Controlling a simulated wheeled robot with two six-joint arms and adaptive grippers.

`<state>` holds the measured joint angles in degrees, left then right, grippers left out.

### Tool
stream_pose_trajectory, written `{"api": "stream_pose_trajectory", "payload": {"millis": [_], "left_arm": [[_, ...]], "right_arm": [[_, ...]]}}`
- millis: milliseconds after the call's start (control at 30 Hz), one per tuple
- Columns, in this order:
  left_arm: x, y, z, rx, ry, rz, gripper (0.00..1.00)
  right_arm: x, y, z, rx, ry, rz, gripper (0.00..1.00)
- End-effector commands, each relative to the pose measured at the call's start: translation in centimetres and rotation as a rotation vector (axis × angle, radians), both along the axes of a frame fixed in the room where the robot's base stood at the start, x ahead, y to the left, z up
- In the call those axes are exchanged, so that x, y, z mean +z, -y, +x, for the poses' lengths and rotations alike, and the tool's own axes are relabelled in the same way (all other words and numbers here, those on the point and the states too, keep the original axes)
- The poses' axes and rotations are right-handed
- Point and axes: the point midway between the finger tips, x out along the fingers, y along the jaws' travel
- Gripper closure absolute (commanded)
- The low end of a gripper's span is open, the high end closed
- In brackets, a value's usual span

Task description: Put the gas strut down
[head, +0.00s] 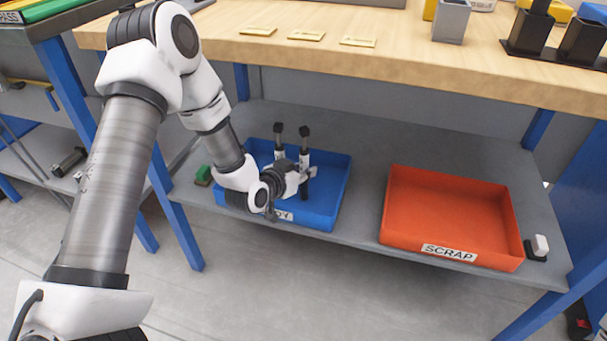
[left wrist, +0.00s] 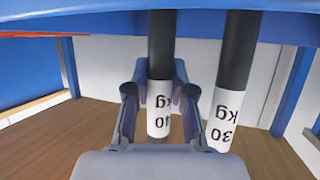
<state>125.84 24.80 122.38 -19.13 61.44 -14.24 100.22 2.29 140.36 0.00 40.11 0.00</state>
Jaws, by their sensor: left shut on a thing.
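My right gripper is not in view.
An orange tray (head: 450,204) labelled SCRAP is to the right on the same grey shelf (head: 365,150) and looks empty. A green block (head: 203,174) sits left of the blue tray. The wooden worktop (head: 300,52) overhangs the shelf. A small white-topped black item (head: 539,246) lies at far right.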

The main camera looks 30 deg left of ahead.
Motion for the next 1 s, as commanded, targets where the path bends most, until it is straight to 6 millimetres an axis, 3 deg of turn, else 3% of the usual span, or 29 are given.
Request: {"api": "stream_pose_trajectory", "payload": {"millis": [167, 200, 267, 667, 1000], "left_arm": [[-0.1, 0.0, 0.0, 0.0, -0.001, 0.0, 1.0], [-0.2, 0.0, -0.1, 0.0, -0.003, 0.0, 0.73], [-0.1, 0.0, -0.1, 0.0, -0.002, 0.0, 0.52], [0.5, -0.1, -0.6, 0.002, -0.002, -0.001, 0.52], [3.9, -0.7, -8.0, 0.006, -0.005, -0.008, 0.52]], "right_arm": [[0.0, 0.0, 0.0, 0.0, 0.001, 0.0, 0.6], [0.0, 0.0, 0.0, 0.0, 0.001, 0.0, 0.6], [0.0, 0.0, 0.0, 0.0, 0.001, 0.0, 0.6], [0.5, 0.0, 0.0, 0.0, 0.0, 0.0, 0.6], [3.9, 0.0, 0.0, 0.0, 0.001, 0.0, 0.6]]}}
